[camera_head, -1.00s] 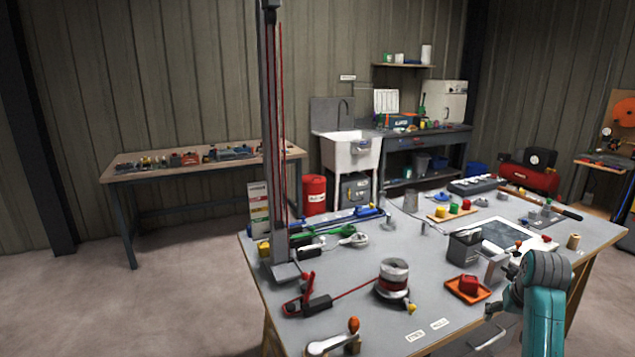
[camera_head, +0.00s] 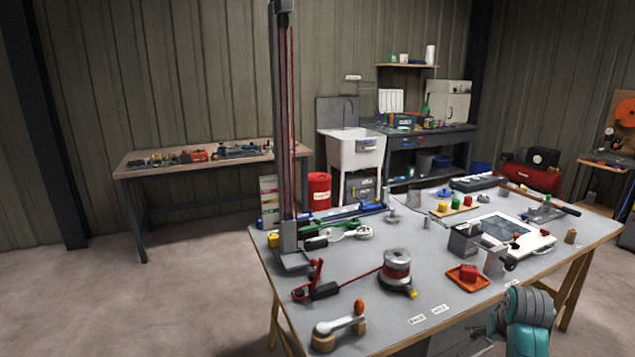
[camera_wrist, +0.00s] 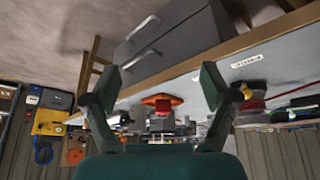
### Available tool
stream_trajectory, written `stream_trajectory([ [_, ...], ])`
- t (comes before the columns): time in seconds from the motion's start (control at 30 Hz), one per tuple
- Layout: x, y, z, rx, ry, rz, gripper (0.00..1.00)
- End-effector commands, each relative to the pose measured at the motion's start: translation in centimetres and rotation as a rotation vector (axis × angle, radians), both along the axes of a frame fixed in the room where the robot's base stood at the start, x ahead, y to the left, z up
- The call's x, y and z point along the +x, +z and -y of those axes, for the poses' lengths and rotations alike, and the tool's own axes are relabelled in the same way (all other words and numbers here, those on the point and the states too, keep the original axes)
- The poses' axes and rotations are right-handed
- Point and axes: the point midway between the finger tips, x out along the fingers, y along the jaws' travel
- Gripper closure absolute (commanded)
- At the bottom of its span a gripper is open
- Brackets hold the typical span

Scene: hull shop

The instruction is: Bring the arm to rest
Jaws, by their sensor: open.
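My gripper (camera_wrist: 157,92) is open in the wrist view, its two dark fingers spread wide with nothing between them touching either one. The wrist picture looks upside down, with the floor at the top. Part of my teal arm (camera_head: 528,330) shows at the lower right of the head view, in front of the near edge of the workbench (camera_head: 455,330). The gripper's fingertips are not clear in the head view. Beyond the fingers, the wrist view shows the orange tray with a red block (camera_wrist: 162,101) and the bench's grey drawers (camera_wrist: 165,45).
On the bench stand a tall grey mast (camera_head: 284,140), a red-corded winch drum (camera_head: 397,268), an orange tray (camera_head: 468,284), a grey box (camera_head: 465,240) and a wooden-based crank handle (camera_head: 338,328). Floor (camera_head: 150,310) to the left is clear.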

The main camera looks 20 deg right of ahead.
Motion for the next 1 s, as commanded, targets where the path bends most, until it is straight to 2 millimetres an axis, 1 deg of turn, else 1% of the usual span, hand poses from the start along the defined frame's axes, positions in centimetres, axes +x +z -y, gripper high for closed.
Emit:
stream_trajectory([
  [0.03, 0.0, -1.1, -0.9, -0.003, 0.009, 0.004, 0.15],
  [0.17, 0.0, -3.8, -3.2, -0.022, 0.035, 0.03, 0.15],
  [0.27, -0.3, -6.5, -5.7, -0.041, 0.061, 0.057, 0.15],
  [0.3, -0.5, -7.6, -6.9, -0.05, 0.074, 0.071, 0.15],
  [0.47, -1.9, -11.4, -11.4, -0.085, 0.121, 0.125, 0.15],
  [0.6, -3.6, -14.0, -15.4, -0.114, 0.164, 0.175, 0.15],
  [0.7, -5.2, -15.5, -18.2, -0.133, 0.194, 0.21, 0.15],
  [0.87, -8.1, -17.1, -22.5, -0.16, 0.242, 0.27, 0.15],
  [1.0, -11.1, -17.8, -25.9, -0.182, 0.283, 0.322, 0.15],
])
